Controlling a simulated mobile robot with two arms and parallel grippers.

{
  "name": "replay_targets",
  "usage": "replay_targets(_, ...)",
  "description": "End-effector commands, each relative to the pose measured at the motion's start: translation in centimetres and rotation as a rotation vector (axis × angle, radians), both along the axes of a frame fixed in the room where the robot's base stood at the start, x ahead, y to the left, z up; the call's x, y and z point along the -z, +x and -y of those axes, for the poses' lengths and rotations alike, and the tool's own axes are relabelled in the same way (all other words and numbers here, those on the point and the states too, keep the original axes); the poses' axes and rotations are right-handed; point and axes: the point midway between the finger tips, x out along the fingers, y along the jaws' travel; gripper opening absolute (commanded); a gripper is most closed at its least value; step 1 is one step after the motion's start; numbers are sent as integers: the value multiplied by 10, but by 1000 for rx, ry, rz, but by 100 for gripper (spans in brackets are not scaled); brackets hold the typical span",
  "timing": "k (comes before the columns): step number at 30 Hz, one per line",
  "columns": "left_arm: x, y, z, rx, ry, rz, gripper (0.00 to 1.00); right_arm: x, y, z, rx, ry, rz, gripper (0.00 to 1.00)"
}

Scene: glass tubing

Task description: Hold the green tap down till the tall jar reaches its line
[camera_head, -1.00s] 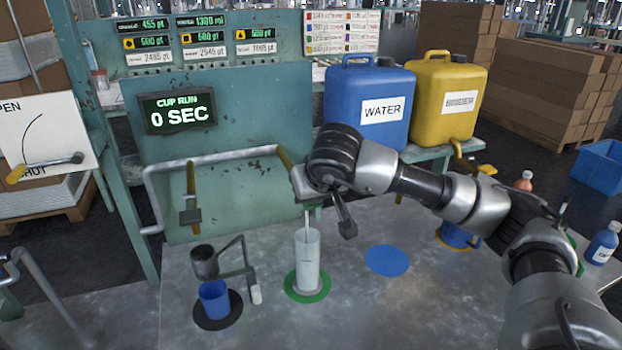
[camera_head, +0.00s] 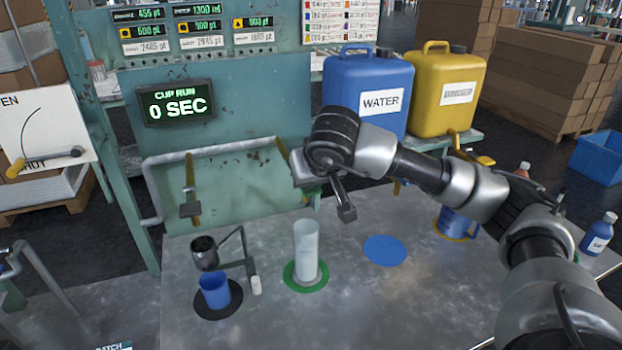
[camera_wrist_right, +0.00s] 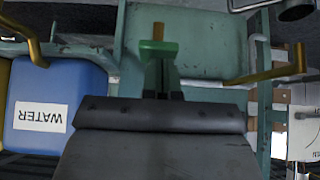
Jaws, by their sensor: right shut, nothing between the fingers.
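The tall jar (camera_head: 307,245) is a pale, whitish cylinder standing upright on a green ring mat (camera_head: 305,288). Its fill line and liquid level are too unclear to read. The green tap (camera_wrist_right: 158,48) sits just beyond my right gripper's fingertips in the wrist view; a bit of its green shows under the gripper in the head view (camera_head: 314,190). My right gripper (camera_wrist_right: 162,78) is shut and empty, right at the tap above the jar. I cannot tell whether it touches the tap. No stream falls into the jar. My left gripper is not in view.
A bare blue disc (camera_head: 385,250) lies to the right. Water (camera_head: 368,95) and yellow (camera_head: 447,90) canisters stand behind. The CUP RUN display (camera_head: 175,103) reads 0 SEC.

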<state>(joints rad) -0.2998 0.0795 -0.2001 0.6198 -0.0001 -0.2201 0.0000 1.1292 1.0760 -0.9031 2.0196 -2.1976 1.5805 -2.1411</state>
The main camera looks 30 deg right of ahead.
Motion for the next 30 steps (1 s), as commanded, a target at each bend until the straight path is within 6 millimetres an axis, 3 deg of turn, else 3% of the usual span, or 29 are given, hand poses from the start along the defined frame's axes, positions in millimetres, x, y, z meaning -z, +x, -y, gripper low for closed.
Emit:
replay_targets(8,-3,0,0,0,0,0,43,-4,-1,0,-1,1,0,0)
replay_targets(15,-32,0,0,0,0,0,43,-49,-8,2,4,0,3,0)
replay_targets(18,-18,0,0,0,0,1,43,-62,-18,-1,2,1,8,0)
replay_targets(24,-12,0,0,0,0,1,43,-101,-36,-6,3,2,7,0)
replay_targets(30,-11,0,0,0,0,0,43,-124,-47,-8,3,0,2,0)
